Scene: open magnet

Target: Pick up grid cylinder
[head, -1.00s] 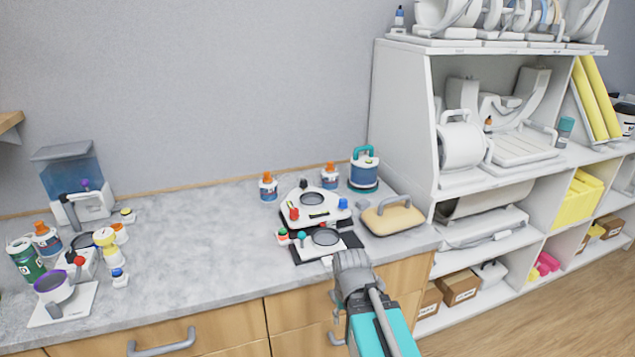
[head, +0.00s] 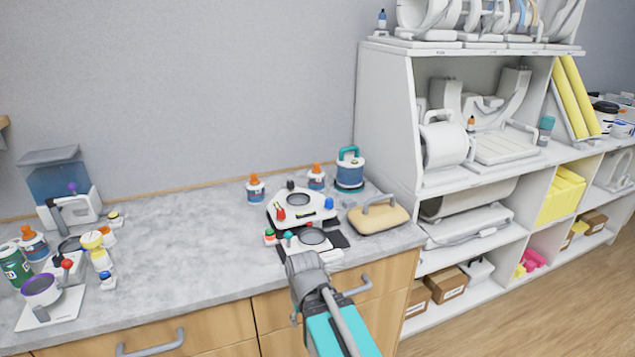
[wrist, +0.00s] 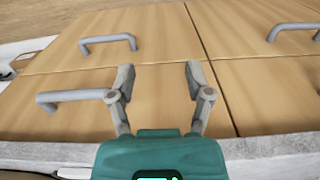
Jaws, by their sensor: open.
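No thing here is plainly marked as the grid cylinder. A large white cylinder (head: 443,147) with a handle lies on the middle level of the white shelf unit at right; I cannot tell whether it bears a grid. My gripper (head: 304,265) is at the counter's front edge, well left of that cylinder and apart from it. In the wrist view my gripper (wrist: 160,78) is open, with two grey fingers spread and nothing between them. The wrist view shows no cylinder.
A white device (head: 300,205) and a beige block with a handle (head: 378,217) stand on the counter near my gripper. The shelf unit (head: 388,130) rises at right. Cabinet fronts with handles (wrist: 108,42) face the wrist camera.

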